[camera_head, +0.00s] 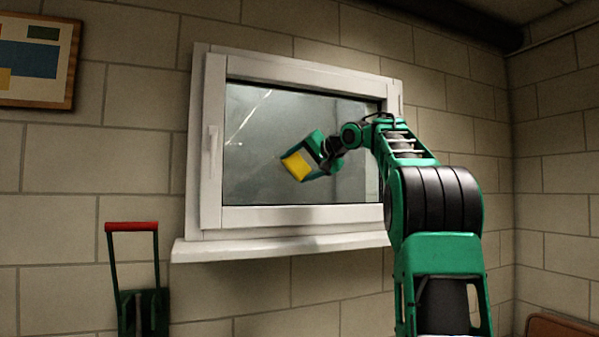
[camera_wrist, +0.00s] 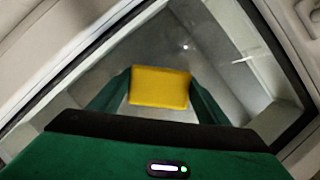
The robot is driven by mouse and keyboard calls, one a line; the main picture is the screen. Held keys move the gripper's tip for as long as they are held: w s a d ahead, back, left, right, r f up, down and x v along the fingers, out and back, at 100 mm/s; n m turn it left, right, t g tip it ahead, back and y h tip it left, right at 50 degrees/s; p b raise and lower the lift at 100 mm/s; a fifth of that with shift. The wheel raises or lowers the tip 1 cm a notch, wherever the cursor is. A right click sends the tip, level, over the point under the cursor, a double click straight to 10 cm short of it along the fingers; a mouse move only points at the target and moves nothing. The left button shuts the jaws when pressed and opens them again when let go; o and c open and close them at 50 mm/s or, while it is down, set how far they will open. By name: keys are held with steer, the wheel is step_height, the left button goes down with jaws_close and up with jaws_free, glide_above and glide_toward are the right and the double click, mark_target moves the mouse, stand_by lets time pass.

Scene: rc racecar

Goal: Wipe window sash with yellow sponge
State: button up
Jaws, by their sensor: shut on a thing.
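The yellow sponge (camera_head: 296,166) is held between the green fingers of my gripper (camera_head: 298,168), in front of the window glass. In the wrist view the sponge (camera_wrist: 160,87) sits between my gripper's two fingers (camera_wrist: 160,92), with the pane behind it. The white window sash (camera_head: 300,218) frames the glass and has a handle (camera_head: 212,139) on its left side. In the wrist view the sash (camera_wrist: 75,60) runs diagonally at the upper left. I cannot tell whether the sponge touches the glass. It appears apart from the sash's frame bars.
A white sill (camera_head: 270,247) juts out below the window. A red-handled green object (camera_head: 132,227) stands at the lower left. A framed board (camera_head: 38,60) hangs at the upper left. A dark pipe (camera_head: 460,22) runs along the top right. A brown object (camera_head: 565,327) shows at the lower right.

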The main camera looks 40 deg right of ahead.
mark_target(289, 165)
steer(key=shift+w+a, duration=0.3)
steer(key=shift+a, duration=0.5)
steer(key=shift+w+a, duration=0.25)
steer(key=shift+a, duration=0.55)
steer(key=shift+w+a, duration=0.25)
steer(key=shift+a, duration=0.75)
steer(key=shift+w+a, duration=0.25)
steer(key=shift+a, duration=0.8)
steer(key=shift+w+a, duration=0.25)
steer(key=shift+a, duration=0.75)
steer(key=shift+w+d+r, duration=0.1)
steer(key=shift+r, duration=1.25)
steer(key=shift+s+d+f, duration=0.1)
steer(key=shift+s+d, duration=0.45)
steer(key=shift+d, duration=1.4)
steer(key=shift+s+d+r, duration=0.1)
steer(key=shift+s+d, duration=0.45)
steer(key=shift+d, duration=1.35)
steer(key=shift+s+d+f, duration=0.1)
steer(key=shift+s+d, duration=0.45)
steer(key=shift+d, duration=1.4)
steer(key=d, duration=0.2)
steer(key=s+d, duration=0.1)
steer(key=shift+s+d, duration=0.2)
steer(key=shift+d, duration=0.15)
steer(key=s+a, duration=0.1)
steer(key=s, duration=0.4)
steer(key=shift+s+a, duration=0.35)
steer(key=shift+s, duration=0.05)
